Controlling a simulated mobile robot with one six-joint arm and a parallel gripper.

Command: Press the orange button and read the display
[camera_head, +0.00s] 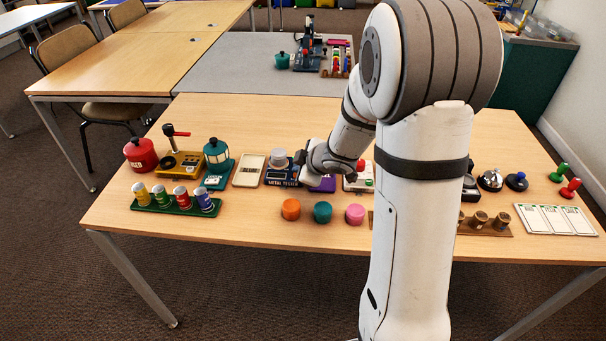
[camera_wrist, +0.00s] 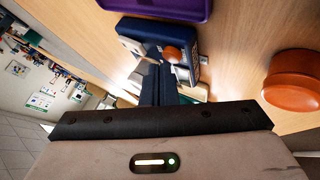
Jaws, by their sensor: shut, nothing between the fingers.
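The dark blue metal tester (camera_head: 270,178) stands in the middle of the table, with a grey round piece on top and its name on the front. In the wrist view the tester (camera_wrist: 188,70) shows past my fingers, with an orange button (camera_wrist: 172,53) on it. My gripper (camera_head: 299,158) is at the tester's right side, shut and empty. In the wrist view the gripper's dark fingers (camera_wrist: 153,75) reach close to the button; I cannot tell whether they touch it. My gripper hides the button in the head view. No display reading is legible.
Orange (camera_head: 290,209), teal (camera_head: 322,212) and pink (camera_head: 355,213) round pieces stand in front. A cream tray (camera_head: 248,170) lies left. The front table edge is clear.

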